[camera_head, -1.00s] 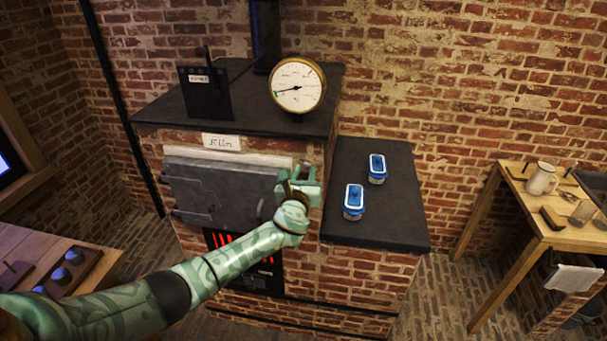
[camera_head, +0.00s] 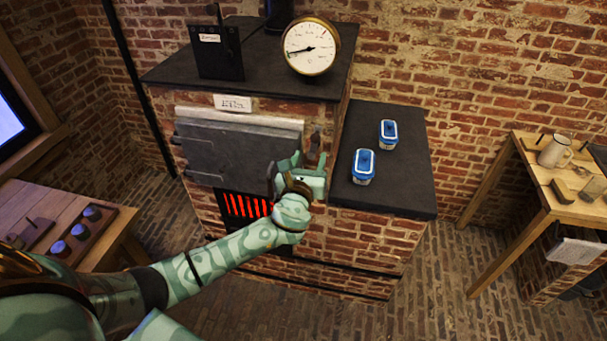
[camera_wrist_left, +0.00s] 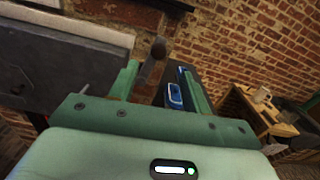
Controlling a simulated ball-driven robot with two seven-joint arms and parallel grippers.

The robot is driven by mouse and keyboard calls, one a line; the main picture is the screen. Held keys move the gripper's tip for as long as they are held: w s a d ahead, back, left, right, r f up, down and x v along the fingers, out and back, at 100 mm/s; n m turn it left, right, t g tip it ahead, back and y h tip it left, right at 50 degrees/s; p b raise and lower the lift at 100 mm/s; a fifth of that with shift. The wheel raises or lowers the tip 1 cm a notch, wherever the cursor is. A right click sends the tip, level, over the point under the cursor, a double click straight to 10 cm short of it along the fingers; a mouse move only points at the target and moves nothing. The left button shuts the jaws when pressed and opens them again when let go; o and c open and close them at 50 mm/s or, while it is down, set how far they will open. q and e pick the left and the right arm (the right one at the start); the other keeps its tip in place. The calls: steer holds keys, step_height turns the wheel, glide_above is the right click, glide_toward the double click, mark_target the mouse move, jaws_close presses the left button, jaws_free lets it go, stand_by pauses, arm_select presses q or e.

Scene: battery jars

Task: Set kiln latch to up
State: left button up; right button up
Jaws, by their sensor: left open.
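The kiln has a grey metal door (camera_head: 225,150) with a pale strip along its top, set in a brick front. The dark kiln latch (camera_head: 315,146) is at the door's right edge, partly covered by my gripper. My left gripper (camera_head: 303,163) is open in front of the latch, just below its visible part. In the left wrist view the rusty brown latch (camera_wrist_left: 150,65) shows between the two green fingers of my left gripper (camera_wrist_left: 160,82). I cannot tell how deep it sits between them, and I see no grip on it. My right gripper is not in view.
A dark side shelf (camera_head: 405,195) right of the kiln carries two blue-lidded jars, a nearer one (camera_head: 363,167) and a farther one (camera_head: 388,134). A round gauge (camera_head: 312,46) and a black switch box (camera_head: 216,55) stand on the kiln top. Red bars (camera_head: 245,205) glow below the door.

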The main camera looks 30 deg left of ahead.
arm_select(q)
steer(key=v, duration=0.7)
steer(key=shift+w, duration=0.1)
